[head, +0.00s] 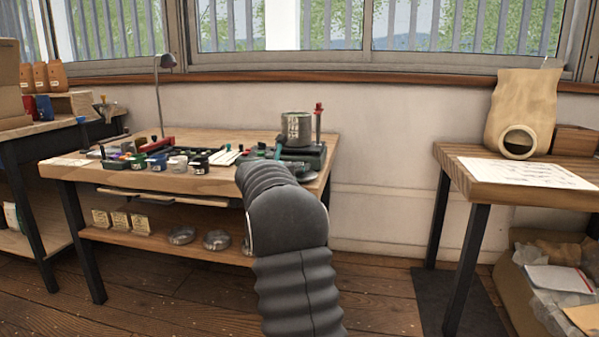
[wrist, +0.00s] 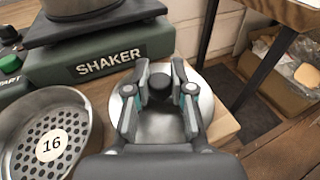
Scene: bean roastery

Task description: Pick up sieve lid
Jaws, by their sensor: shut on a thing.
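The sieve lid is a round silver disc (wrist: 160,127) with a black knob (wrist: 160,82). In the wrist view it is at the front right corner of the wooden bench, beside the shaker. My gripper (wrist: 160,76) is over it, with its two fingers closed on either side of the knob. Whether the lid touches the bench top cannot be told. In the head view a sliver of the lid (head: 309,177) shows just right of my arm, which hides my gripper.
The green shaker (wrist: 115,60) carries a metal sieve pot (head: 296,129). A perforated sieve marked 16 (wrist: 72,118) stands left of my gripper. Small jars and tools crowd the bench (head: 225,187) further left. Another table (head: 470,180) stands to the right, with open floor between.

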